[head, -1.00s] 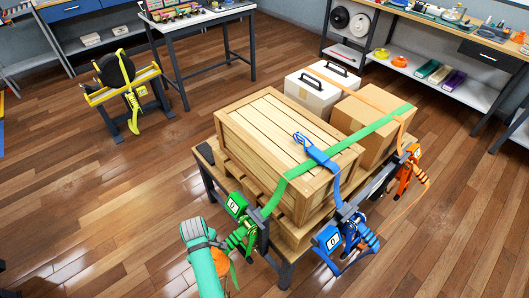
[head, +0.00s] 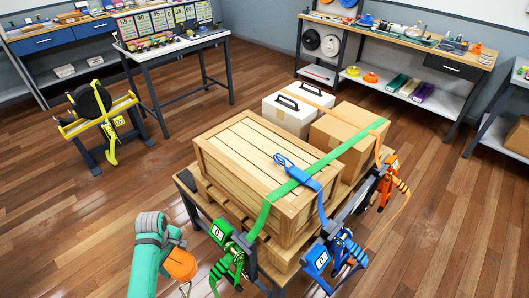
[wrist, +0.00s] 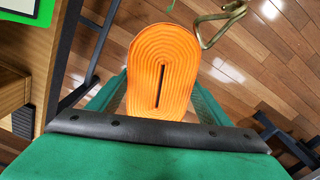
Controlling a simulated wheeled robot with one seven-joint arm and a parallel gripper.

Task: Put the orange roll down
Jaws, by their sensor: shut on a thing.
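The orange roll (wrist: 160,72) is a flat oval coil of webbing with a dark slot in its middle. It sits between the fingers of my gripper (wrist: 160,110), which is shut on it. A bent metal hook (wrist: 222,22) hangs beside the roll at its upper right. In the head view the roll (head: 180,264) shows at the end of my teal arm, in the air left of the green ratchet (head: 228,250). The hook (head: 185,288) shows just below it.
A wooden crate (head: 240,170) on a pallet bench carries a green strap (head: 262,212) and a blue strap (head: 322,205). Blue (head: 335,255) and orange (head: 388,178) ratchets sit along its near edge. A yellow stand (head: 75,128) holds a dark reel.

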